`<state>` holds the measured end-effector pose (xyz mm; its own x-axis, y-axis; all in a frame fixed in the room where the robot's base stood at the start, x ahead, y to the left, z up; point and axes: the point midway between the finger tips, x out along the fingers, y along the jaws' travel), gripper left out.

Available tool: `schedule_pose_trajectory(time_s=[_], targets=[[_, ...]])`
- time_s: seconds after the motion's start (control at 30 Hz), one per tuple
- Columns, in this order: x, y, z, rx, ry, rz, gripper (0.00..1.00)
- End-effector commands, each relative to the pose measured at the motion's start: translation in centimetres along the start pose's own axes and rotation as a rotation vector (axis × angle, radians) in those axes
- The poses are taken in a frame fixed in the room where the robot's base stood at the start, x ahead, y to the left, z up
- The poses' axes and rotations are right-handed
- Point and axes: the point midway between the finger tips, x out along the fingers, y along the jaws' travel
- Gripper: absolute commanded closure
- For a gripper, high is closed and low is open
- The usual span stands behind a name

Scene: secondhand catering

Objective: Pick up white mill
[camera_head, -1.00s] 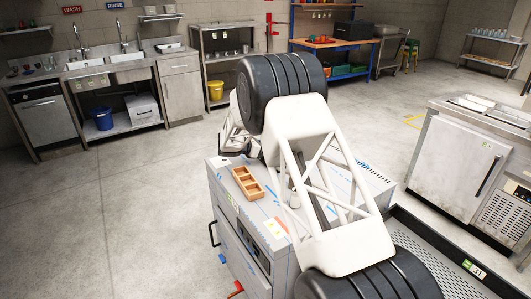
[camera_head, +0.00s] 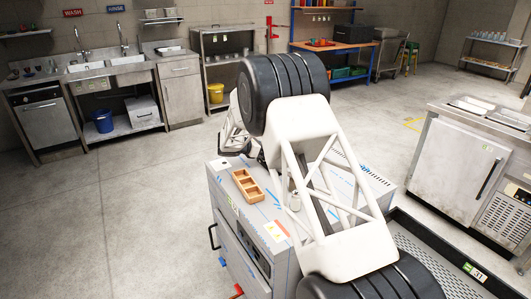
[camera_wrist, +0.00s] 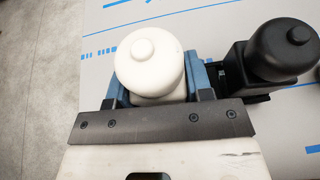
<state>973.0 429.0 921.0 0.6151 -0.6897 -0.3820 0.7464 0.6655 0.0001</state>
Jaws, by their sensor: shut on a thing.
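The white mill (camera_wrist: 150,58), with a rounded head and a small knob on top, is seen from above in the wrist view. My gripper (camera_wrist: 157,84) has its blue fingers on either side of the mill's body and is shut on it. The mill's lower part is hidden under its head. Whether its base touches the worktop cannot be told. In the head view my arm covers much of the worktop, and I cannot make out the mill there.
A black mill (camera_wrist: 284,48) stands close to the right finger. A wooden compartment tray (camera_head: 248,186) lies near the left edge of the grey worktop (camera_head: 228,171). A small pale metallic object (camera_head: 295,201) shows behind my arm's struts. Open floor lies left.

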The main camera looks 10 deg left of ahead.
Motion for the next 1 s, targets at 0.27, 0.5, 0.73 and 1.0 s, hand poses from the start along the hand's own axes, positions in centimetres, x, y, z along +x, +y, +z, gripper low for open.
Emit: schedule_pose_trajectory(time_s=[0.27, 0.5, 0.73, 1.0], targets=[[-1.6, 0.0, 3.8, 0.004, 0.000, 0.001, 0.84], [-2.7, 0.0, 6.7, 0.003, 0.000, 0.000, 0.84], [-3.2, 0.0, 7.9, 0.001, 0.000, -0.001, 0.84], [-3.2, 0.0, 8.0, 0.001, 0.000, -0.001, 0.84]])
